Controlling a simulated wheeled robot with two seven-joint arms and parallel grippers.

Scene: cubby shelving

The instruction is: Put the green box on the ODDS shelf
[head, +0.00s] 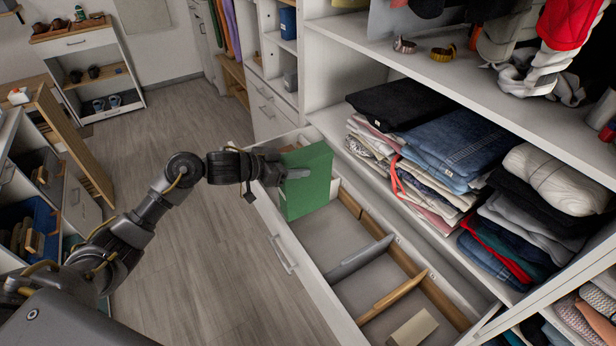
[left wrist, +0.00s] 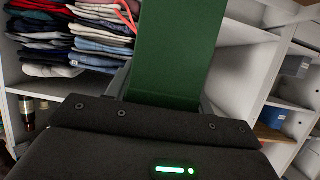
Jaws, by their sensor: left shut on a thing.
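The green box (head: 308,184) is in the jaws of my left gripper (head: 296,174), above the far end of an open drawer (head: 330,246). In the left wrist view the green box (left wrist: 174,50) stands up in front of the gripper, which is shut on it at its lower part; the fingers (left wrist: 122,82) show at its sides. The box hides part of the shelving behind it. I cannot read any ODDS label in these views. My right gripper is not in view.
The open drawer has dividers and a small beige block (head: 413,328). Folded clothes (head: 450,150) fill the shelf to its right. A white shelf unit (head: 95,75) stands far left, and a wooden-edged unit (head: 75,150) is at the left. Bare floor (head: 190,250) lies between.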

